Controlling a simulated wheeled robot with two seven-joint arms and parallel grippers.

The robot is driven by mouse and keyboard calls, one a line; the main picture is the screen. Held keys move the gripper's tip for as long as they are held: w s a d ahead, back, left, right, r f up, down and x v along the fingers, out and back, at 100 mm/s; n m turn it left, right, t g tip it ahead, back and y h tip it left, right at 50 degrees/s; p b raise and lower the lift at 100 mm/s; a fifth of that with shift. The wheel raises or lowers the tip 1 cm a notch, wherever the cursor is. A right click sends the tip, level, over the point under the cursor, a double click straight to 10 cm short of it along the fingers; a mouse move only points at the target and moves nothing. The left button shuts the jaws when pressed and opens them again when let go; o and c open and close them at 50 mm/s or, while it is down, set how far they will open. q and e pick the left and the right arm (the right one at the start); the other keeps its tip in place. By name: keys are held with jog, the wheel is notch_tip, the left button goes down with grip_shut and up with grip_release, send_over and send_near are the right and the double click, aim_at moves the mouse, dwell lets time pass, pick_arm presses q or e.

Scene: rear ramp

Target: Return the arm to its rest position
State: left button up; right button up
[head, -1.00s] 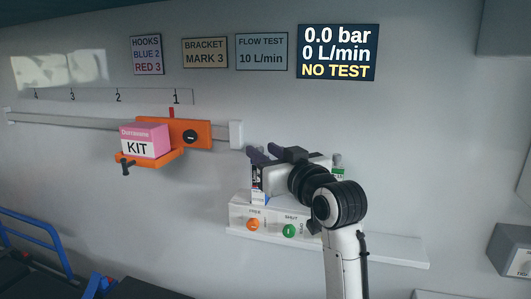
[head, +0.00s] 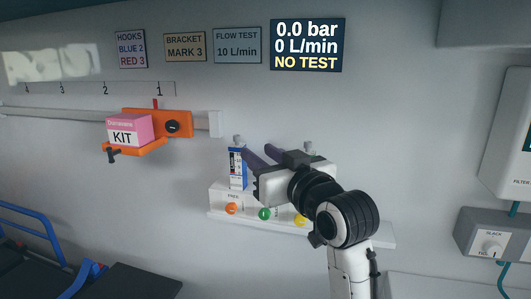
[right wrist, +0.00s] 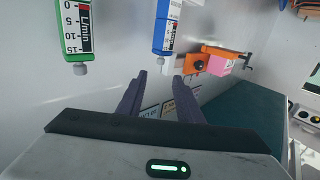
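My right gripper (head: 257,152) is raised in front of the wall, above the white panel with round knobs. Its two purple fingers stand apart with nothing between them. The right wrist view also shows the right gripper (right wrist: 160,78) open and empty. My left gripper is in neither view.
A blue flowmeter (head: 237,168) stands just left of the gripper; a green flowmeter (right wrist: 74,30) shows in the wrist view. The white panel (head: 222,205) is below. The pink kit box (head: 130,130) sits on an orange bracket (head: 150,147) further left. Grey boxes (head: 485,235) are at right.

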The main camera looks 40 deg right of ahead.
jog(key=shift+w, duration=0.1)
dwell(0.3)
jog(key=w+a+f+n+g+y, duration=0.15)
jog(key=a+f, duration=0.35)
jog(key=f, duration=0.9)
jog(key=a+f+n+g+y, duration=0.25)
jog(key=a+f, duration=0.25)
jog(key=f, duration=1)
jog(key=s+a+f+g+y, duration=0.1)
jog(key=s+a+f, duration=0.3)
jog(key=s+f, duration=0.3)
jog(key=s+a+f+g+y, duration=0.1)
jog(key=s+a+f+g, duration=0.1)
jog(key=s+a+f, duration=0.2)
jog(key=s+a+f+n+g+y, duration=0.1)
jog(key=s+a+f, duration=0.3)
jog(key=s+f, duration=0.6)
notch_tip(320, 180, down, 4)
jog(key=shift+r+g, duration=0.2)
jog(key=shift+g, duration=0.2)
